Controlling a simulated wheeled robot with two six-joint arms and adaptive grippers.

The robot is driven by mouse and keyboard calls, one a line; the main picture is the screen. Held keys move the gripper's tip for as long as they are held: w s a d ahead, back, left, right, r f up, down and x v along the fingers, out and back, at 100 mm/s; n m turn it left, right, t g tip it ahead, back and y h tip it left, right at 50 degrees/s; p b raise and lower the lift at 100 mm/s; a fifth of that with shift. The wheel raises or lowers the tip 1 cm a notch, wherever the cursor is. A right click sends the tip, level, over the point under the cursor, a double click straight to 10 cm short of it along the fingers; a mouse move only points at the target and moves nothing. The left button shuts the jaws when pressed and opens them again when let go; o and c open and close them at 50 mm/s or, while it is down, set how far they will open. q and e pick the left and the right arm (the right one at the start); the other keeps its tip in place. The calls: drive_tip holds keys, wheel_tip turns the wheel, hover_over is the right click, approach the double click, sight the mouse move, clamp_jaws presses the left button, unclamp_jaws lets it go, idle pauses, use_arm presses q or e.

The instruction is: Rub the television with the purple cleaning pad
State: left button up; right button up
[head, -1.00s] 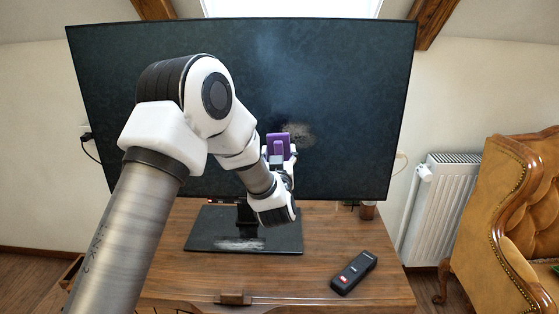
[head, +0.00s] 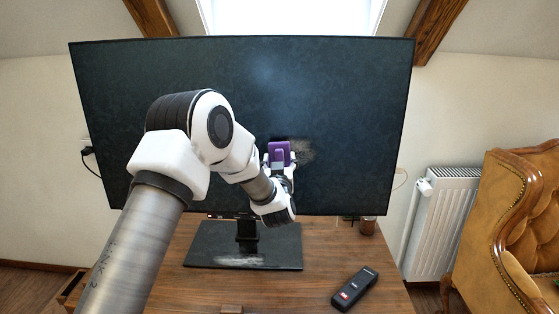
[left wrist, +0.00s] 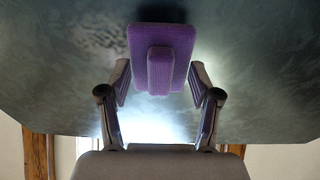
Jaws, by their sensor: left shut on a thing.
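The television (head: 340,90) is a large dark screen on a black stand, and it fills the background of the left wrist view (left wrist: 235,90). A pale dusty smudge (head: 303,151) marks its lower middle. My left gripper (head: 279,165) is shut on the purple cleaning pad (head: 280,149), in front of the screen at the smudge's left side. The left wrist view shows the pad (left wrist: 160,35) with its raised grip between my fingers, against or very near the screen; I cannot tell contact for certain. My right gripper is not in view.
The television's black base (head: 205,245) has another pale smudge and stands on a wooden cabinet (head: 318,268). A black remote-like device (head: 354,288) lies at the cabinet's front right. A radiator (head: 445,220) and a tan armchair (head: 515,210) are at right.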

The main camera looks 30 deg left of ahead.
use_arm(q)
drive_tip(key=shift+x, duration=1)
drive_tip(key=shift+f, duration=0.1)
